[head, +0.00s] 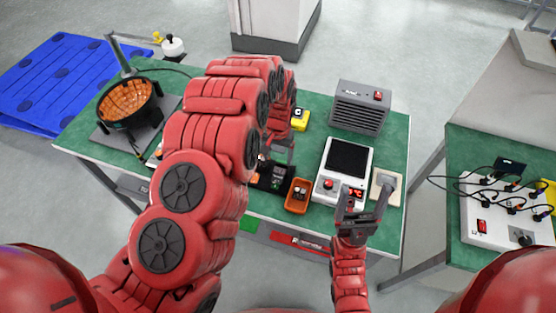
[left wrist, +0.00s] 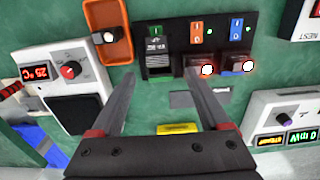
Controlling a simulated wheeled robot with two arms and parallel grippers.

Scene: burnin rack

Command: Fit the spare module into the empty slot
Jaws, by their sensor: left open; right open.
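A black rack (left wrist: 222,30) shows in the left wrist view with green, orange and blue labelled positions. The orange and blue positions hold modules with lit buttons (left wrist: 205,69). The green-labelled position (left wrist: 158,68) is dark, with no lit button. A small dark module with a pale button (left wrist: 107,36) lies in an orange tray (left wrist: 126,46) beside the rack. My left gripper (left wrist: 160,78) is open and empty, over the table in front of the rack; in the head view (head: 280,150) my arm partly hides it. My right gripper (head: 357,203) is open and empty near the hotplate's front.
A white hotplate unit (head: 330,185) with a dark top stands right of the orange tray. A grey vented box (head: 360,106) stands behind it. A round orange-lined bowl (head: 102,112) is at the left. A side bench (head: 470,147) with a cabled power box stands right.

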